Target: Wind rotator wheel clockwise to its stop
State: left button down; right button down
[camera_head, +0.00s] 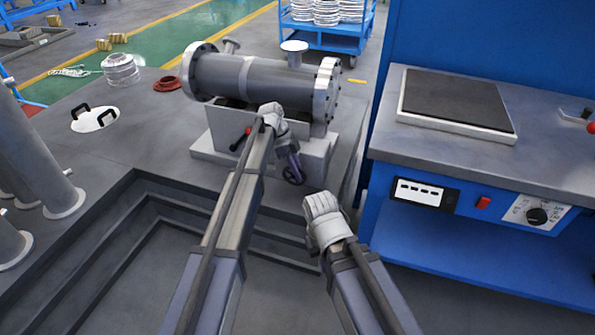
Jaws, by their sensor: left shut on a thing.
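The grey flanged shell (252,80) lies level on a pale block-like stand (318,150) on the raised floor. A small dark wheel (293,176) sits at the stand's front, low on the right. My left gripper (297,168) reaches down to this wheel and is shut on it. The fingers and the wheel overlap and are small, so the exact grip point on the rim is unclear. My right arm's white wrist joint (324,220) is nearer, right of the wheel and apart from it. Its gripper is hidden behind that joint.
A black handle with a red end (240,139) sticks out left of my left arm. A blue workbench (560,160) with a dark plate (455,98) stands close on the right. A stepped pit (130,250) opens in front. A red ring (167,84) lies behind left.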

dwell(0.4)
pick_arm(q)
jog(key=shift+s+d+y+p, duration=0.1)
jog(key=shift+d+y+p, duration=0.1)
jog(key=shift+y+p, duration=0.35)
jog(key=shift+s+d+f+t+y, duration=0.1)
jog(key=shift+d+f+t+y, duration=0.1)
jog(key=shift+t+y, duration=0.5)
jog(key=shift+d+f+y, duration=0.15)
jog(key=shift+f+y, duration=0.1)
jog(key=shift+y, duration=0.9)
jog(key=shift+d+f+t+y+b, duration=0.2)
jog(key=shift+t+y+b, duration=0.3)
jog(key=shift+y, duration=0.4)
jog(key=shift+a, duration=0.1)
jog(key=c, duration=1.1)
grip_release()
